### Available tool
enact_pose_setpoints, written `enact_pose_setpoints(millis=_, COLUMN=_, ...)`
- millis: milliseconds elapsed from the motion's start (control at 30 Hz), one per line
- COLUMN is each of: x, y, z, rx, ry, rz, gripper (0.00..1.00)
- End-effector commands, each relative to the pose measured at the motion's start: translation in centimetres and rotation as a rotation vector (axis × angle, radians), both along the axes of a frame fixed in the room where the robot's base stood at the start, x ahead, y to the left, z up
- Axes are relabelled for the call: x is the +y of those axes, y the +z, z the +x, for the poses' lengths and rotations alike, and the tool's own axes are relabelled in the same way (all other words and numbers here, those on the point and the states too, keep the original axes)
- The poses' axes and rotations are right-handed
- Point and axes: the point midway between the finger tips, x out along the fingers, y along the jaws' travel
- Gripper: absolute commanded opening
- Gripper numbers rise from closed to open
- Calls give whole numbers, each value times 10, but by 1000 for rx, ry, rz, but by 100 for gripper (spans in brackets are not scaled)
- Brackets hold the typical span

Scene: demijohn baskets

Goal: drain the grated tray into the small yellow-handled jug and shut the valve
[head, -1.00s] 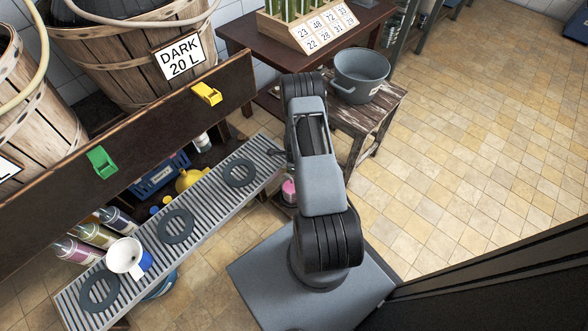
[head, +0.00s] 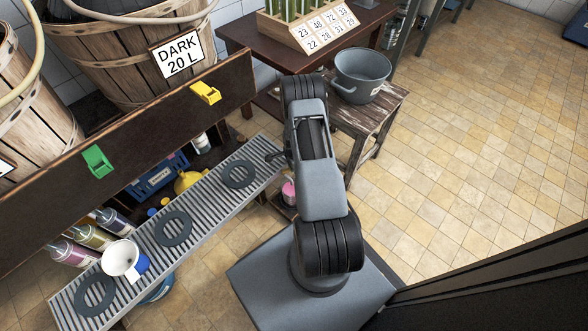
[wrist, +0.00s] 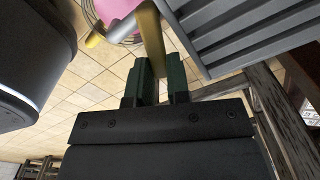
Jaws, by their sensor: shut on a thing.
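The grated tray (head: 206,207) runs diagonally through the lower left of the head view; its ribbed end (wrist: 245,35) fills the upper right of the wrist view. A small vessel with pink in it (head: 289,191) stands low by the tray's right end, and a pink round shape (wrist: 122,14) shows at the wrist view's top. My gripper (wrist: 158,82) is shut on a brass-yellow bar (wrist: 151,40). I cannot tell whether this bar is the valve lever or the jug's handle. My arm hides the gripper in the head view.
Dark rings (head: 174,229) and a white cup with blue (head: 121,258) sit on the tray. Bottles (head: 92,237) stand behind it. A grey pot (head: 362,76) is on a wooden stool (head: 375,117). The tiled floor at right is clear.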

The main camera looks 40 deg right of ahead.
Motion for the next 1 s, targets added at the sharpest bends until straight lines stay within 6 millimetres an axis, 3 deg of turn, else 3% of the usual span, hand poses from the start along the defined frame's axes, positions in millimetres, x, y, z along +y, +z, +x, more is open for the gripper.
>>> enact_pose_setpoints(millis=400, x=0, y=0, z=7, rx=2, ry=168, rz=1, gripper=0)
enact_pose_setpoints(millis=933, x=0, y=0, z=8, rx=3, ry=187, rz=2, gripper=0)
enact_pose_setpoints(millis=967, x=0, y=0, z=8, rx=3, ry=187, rz=2, gripper=20)
enact_pose_setpoints(millis=1000, x=0, y=0, z=8, rx=3, ry=187, rz=2, gripper=24)
